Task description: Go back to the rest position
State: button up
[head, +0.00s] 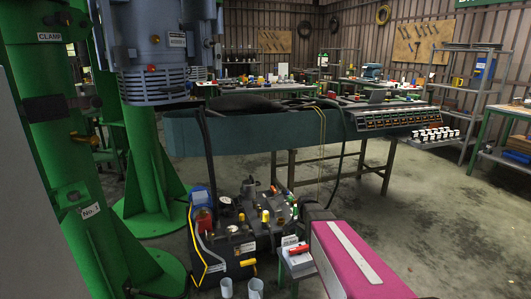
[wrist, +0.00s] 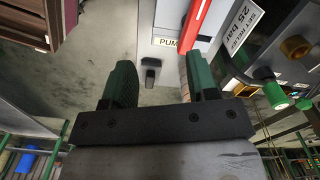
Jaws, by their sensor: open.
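My gripper (wrist: 158,68) is open in the wrist view, its two green fingers apart on a dark base. No object is held between them. A red lever (wrist: 203,25) lies just ahead of the right finger, beside a "PUMP" label (wrist: 166,42) on a light panel. A small dark block (wrist: 150,72) shows beyond the gap between the fingers. I cannot tell whether the right finger touches the lever. In the head view a red handle (head: 299,250) sits on a small grey stand, and I cannot make out my gripper's fingers there.
In the head view, a dark hydraulic unit (head: 240,258) with bottles and fittings stands at bottom centre. Green columns (head: 52,165) and a blue-grey machine (head: 160,50) stand at left. A long workbench (head: 265,130) crosses behind. Open floor (head: 440,210) lies at right.

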jog(key=s+r+n, duration=0.2)
jog(key=s+n, duration=0.3)
jog(key=s, duration=0.2)
jog(key=s+r+n, duration=0.3)
jog(key=s+n, duration=0.2)
jog(key=s, duration=0.3)
jog(key=shift+s+r, duration=0.25)
jog(key=shift+r, duration=0.05)
